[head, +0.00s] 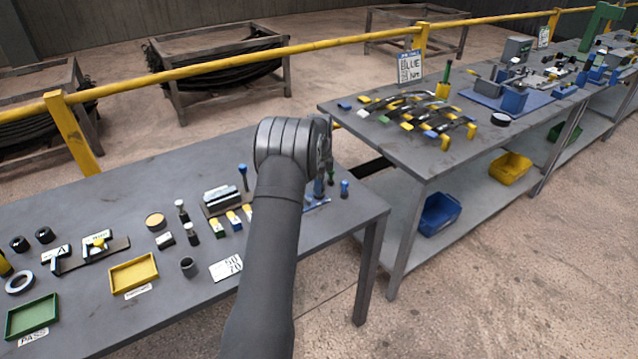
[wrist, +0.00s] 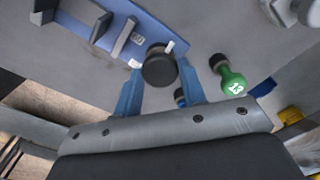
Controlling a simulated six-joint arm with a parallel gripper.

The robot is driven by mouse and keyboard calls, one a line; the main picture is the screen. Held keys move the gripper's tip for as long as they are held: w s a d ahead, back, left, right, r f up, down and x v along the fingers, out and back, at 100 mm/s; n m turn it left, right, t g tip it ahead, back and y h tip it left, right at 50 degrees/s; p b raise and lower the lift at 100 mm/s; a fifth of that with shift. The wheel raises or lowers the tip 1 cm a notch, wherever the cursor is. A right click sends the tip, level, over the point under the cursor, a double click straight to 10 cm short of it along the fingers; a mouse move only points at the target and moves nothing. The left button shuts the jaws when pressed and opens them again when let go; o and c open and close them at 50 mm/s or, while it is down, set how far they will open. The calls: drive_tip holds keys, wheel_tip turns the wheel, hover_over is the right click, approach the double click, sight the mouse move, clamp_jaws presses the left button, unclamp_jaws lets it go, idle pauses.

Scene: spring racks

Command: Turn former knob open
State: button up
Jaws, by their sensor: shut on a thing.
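The black round former knob (wrist: 158,70) sits at the edge of a blue base plate (wrist: 115,28) in the wrist view, with a small white pointer mark beside it. My gripper (wrist: 160,78) has its two blue fingers on either side of the knob, shut on it. In the head view my gripper (head: 319,186) is low over the right end of the near bench, beside a visible bit of the blue plate (head: 317,204). My arm hides most of the fixture and the knob there.
A green-topped piece marked 13 (wrist: 231,81) stands close right of my gripper, with a small blue piece (wrist: 180,97) nearby. A blue-topped piece (head: 345,188) stands near the bench edge. Gauges and trays, including a yellow tray (head: 112,282), lie left on the near bench (head: 190,325).

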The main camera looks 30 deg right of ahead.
drive_tip(key=shift+m, duration=0.6)
drive_tip(key=o, duration=1)
wheel_tip(320, 180, up, 18)
drive_tip(key=shift+f, duration=0.25)
wheel_tip(320, 180, down, 18)
drive_tip(key=shift+r, duration=0.25)
